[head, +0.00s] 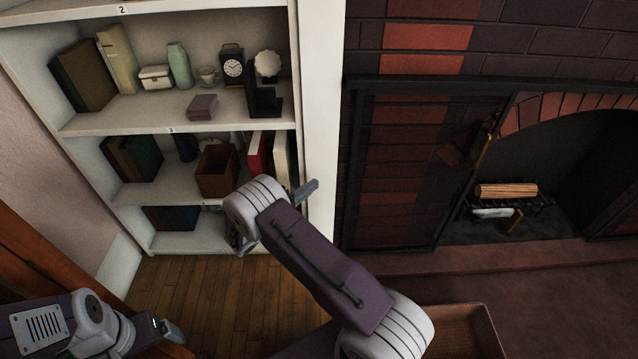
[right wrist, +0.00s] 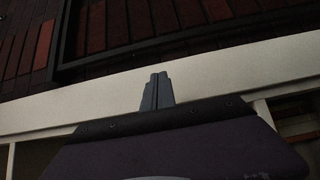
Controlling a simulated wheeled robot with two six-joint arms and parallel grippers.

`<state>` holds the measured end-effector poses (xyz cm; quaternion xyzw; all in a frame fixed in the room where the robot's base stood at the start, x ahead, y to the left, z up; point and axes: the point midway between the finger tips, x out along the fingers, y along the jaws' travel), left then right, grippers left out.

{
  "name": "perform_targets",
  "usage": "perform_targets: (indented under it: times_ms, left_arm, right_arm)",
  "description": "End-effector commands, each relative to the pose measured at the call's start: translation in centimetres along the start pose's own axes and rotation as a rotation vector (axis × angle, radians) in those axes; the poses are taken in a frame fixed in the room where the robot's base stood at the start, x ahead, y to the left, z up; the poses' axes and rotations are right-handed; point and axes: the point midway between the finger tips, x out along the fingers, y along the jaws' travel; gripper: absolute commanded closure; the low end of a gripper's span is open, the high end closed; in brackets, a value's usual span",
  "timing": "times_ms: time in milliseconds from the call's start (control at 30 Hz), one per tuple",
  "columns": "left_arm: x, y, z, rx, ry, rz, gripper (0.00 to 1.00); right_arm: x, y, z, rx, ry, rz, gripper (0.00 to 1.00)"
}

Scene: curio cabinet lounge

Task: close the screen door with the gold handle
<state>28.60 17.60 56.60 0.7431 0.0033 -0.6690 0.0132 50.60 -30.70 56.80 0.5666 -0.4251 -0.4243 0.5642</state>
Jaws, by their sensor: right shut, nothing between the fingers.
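The dark-framed mesh screen door (head: 400,165) stands at the left of the fireplace opening, with brick showing through it. Its gold handle (head: 483,151) is near its right edge. The firebox right of the door is uncovered. My right gripper (head: 309,187) is shut and empty, in front of the bookcase's white upright, left of the door and well apart from the handle. In the right wrist view its fingers (right wrist: 157,88) are together over the white upright. My left gripper (head: 172,331) is low at the left; its fingers are too small to read.
A white bookcase (head: 319,90) with books, a clock and vases stands left of the fireplace. A log (head: 506,190) lies on a grate in the firebox. A brown basket-like box (head: 485,325) is at the bottom right. The hearth floor (head: 570,290) is clear.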

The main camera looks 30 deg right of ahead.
Motion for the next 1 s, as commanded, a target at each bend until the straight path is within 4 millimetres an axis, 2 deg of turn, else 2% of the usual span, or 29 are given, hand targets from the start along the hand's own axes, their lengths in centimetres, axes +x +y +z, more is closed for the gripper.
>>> perform_targets:
  times_ms: [200,367,400,600,1000]
  left_arm:
    - [2.0,0.0,0.2,0.0,0.0,0.0,0.12]
    - [3.2,-0.1,0.3,0.0,0.0,0.0,0.12]
    - [3.4,-0.1,0.3,0.0,0.0,0.0,0.12]
    - [4.2,-0.1,0.4,0.0,0.0,0.0,0.12]
    - [4.2,-0.1,0.4,0.0,0.0,0.0,0.12]
  right_arm:
    - [4.9,-0.5,0.1,0.002,-0.005,-0.002,1.0]
    - [8.3,-0.5,0.1,0.002,-0.004,-0.002,1.0]
    - [8.8,-0.4,0.6,-0.001,-0.004,-0.001,1.0]
    - [10.5,-0.2,2.5,-0.001,-0.002,-0.002,1.0]
    - [10.9,-0.1,2.9,-0.001,0.0,-0.003,1.0]
